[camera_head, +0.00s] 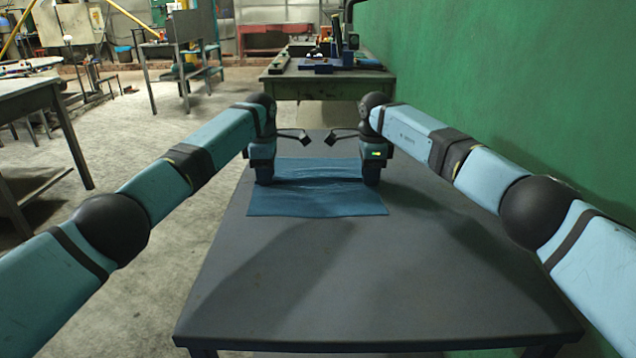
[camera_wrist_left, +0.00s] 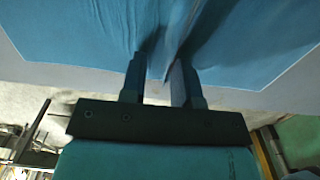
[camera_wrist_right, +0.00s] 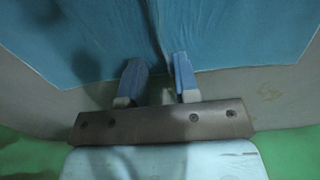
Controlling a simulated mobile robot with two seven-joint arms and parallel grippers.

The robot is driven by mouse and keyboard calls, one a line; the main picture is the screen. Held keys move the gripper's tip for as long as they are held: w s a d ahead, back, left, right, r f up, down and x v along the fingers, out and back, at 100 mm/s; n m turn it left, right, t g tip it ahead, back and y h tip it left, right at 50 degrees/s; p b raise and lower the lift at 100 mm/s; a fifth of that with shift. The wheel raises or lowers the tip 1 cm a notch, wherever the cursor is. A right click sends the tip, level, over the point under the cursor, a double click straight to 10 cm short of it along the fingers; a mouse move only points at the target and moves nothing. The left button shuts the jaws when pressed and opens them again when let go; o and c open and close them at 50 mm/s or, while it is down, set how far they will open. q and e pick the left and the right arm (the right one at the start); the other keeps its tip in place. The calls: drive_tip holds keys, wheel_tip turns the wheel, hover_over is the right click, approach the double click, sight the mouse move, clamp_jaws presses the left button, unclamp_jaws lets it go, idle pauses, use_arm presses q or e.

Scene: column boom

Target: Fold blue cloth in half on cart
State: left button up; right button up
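The blue cloth (camera_head: 318,203) lies spread on the dark grey cart top (camera_head: 330,285), with wrinkles running across its middle between my grippers. My left gripper (camera_head: 265,182) points down at the cloth's left edge. In the left wrist view its fingers (camera_wrist_left: 160,80) stand apart, with a ridge of cloth (camera_wrist_left: 75,40) rising between them. My right gripper (camera_head: 372,182) points down at the cloth's right edge. In the right wrist view its fingers (camera_wrist_right: 157,78) also stand apart, and a narrow crease in the cloth (camera_wrist_right: 230,45) runs between them. Fingertip contact is unclear.
A green wall (camera_head: 510,90) runs close along the cart's right side. A green workbench (camera_head: 325,82) with several items stands beyond the cart's far end. A metal table (camera_head: 35,88) stands at left, across open concrete floor. The cart's near half is clear.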

use_arm(q)
drive_tip(key=shift+f, duration=0.1)
clamp_jaws()
use_arm(e)
clamp_jaws()
